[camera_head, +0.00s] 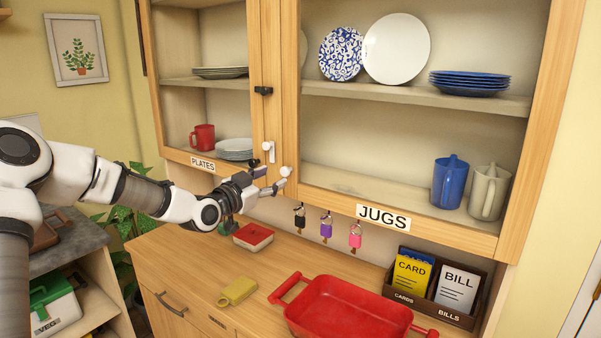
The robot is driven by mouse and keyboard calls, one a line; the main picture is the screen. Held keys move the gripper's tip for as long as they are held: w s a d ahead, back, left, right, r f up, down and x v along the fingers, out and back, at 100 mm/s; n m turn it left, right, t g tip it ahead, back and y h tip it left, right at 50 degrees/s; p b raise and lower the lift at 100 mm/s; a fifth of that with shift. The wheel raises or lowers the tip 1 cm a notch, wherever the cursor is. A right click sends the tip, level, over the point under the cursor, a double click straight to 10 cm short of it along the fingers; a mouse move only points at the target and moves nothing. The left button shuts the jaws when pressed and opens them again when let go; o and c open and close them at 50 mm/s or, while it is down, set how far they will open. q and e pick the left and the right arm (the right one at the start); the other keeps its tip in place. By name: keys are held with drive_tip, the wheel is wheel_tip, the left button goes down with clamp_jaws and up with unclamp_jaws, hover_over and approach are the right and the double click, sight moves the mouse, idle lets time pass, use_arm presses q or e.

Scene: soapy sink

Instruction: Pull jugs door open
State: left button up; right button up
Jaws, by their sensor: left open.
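The jugs door (450,236) is the wide glass-fronted cabinet door on the right, with a wooden frame and a JUGS label (383,218) on its lower rail. It appears closed. A blue jug (450,184) and a cream jug (488,193) stand behind it on the lower shelf. My left gripper (281,178) is open at the door's lower left corner, by a small white knob (286,171). Whether the fingers touch the knob cannot be told. My right gripper is not in view.
The plates door (203,163) is left of the jugs door. Keys (326,228) hang below.

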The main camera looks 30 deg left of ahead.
sight(283, 173)
use_arm(q)
drive_tip(key=w, duration=0.1)
drive_tip(key=w+p, duration=0.1)
drive_tip(key=w, duration=0.1)
drive_tip(key=shift+w+a+f, duration=0.1)
drive_tip(key=shift+w+a, duration=0.1)
drive_tip(key=shift+a, duration=0.2)
drive_tip(key=w, duration=0.1)
drive_tip(key=w+d+p, duration=0.1)
drive_tip(key=shift+w+d, duration=0.15)
drive_tip(key=shift+w, duration=0.2)
drive_tip(key=shift+w+d, duration=0.2)
drive_tip(key=shift+d, duration=0.05)
drive_tip(key=shift+s+a, duration=0.15)
drive_tip(key=shift+a, duration=0.3)
drive_tip(key=c, duration=1)
clamp_jaws()
